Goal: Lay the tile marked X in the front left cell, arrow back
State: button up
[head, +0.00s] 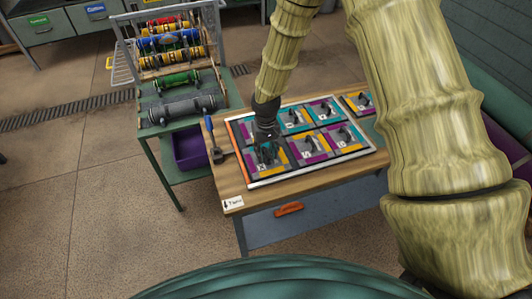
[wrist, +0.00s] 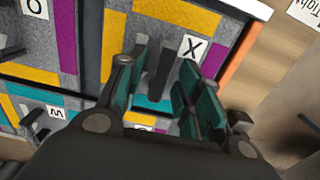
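The tile marked X (wrist: 191,47) lies in the front left cell of the framed board, and its label also shows in the head view (head: 262,189). It is grey with yellow and purple edge bars and a dark upright handle. My gripper (wrist: 157,70) is directly over this tile. Its two fingers stand apart on either side of the handle, with gaps visible. In the head view, my gripper (head: 266,146) hides part of the tile. I cannot make out its arrow or whether it sits fully flat.
The board (head: 310,172) holds several other handled tiles, including one marked O (wrist: 35,8) beside the X tile. Another tile (head: 357,102) lies right of the board. A tool with a blue handle (head: 209,128) lies left of it. A spool rack (head: 180,95) stands at the back left.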

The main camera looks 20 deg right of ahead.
aim_at(266, 152)
notch_tip(266, 152, up, 11)
jog(key=b, duration=0.3)
jog(key=shift+r, duration=0.15)
dwell(1.7)
